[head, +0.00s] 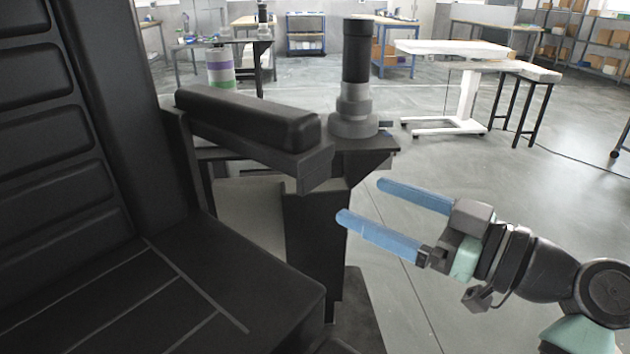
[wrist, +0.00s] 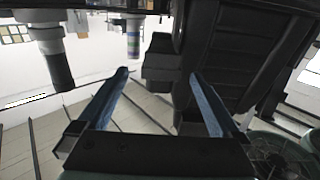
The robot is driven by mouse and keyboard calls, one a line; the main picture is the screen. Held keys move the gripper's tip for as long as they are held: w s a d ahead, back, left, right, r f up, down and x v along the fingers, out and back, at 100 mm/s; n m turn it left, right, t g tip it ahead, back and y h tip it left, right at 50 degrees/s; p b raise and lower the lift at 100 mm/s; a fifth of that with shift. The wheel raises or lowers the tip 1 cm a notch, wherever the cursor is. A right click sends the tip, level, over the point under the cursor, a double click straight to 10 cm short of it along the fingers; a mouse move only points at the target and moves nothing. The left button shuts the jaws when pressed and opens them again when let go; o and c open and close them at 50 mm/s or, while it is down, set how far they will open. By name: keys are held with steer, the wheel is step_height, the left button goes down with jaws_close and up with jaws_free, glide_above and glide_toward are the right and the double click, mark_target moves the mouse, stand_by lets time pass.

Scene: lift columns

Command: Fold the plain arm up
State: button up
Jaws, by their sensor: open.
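A black padded armrest (head: 250,118) juts out level from beside the seat's backrest (head: 45,110). Its pad is smooth and bears no controls that I can see. In the wrist view, which is upside down, the armrest's end (wrist: 158,62) shows between and beyond the fingertips. My gripper (head: 362,200) is open and empty, its two blue fingers pointing left. It is right of the armrest's front end and lower in the head view, apart from it. The fingers (wrist: 158,73) show in the wrist view too. No other armrest is clearly visible.
A grey and black upright cylinder (head: 355,85) stands on a dark plate just behind the armrest's front end. A dark pillar (head: 315,235) is below. The seat cushion (head: 190,290) fills the lower left. A striped cylinder (head: 220,68) stands farther back.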

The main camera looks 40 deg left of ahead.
mark_target(297, 173)
steer(key=a, duration=0.4)
steer(key=s+a+b, duration=0.1)
steer(key=a, duration=0.8)
steer(key=shift+s+b, duration=0.2)
steer(key=shift+b, duration=0.1)
steer(key=shift+d, duration=0.1)
jaws_close()
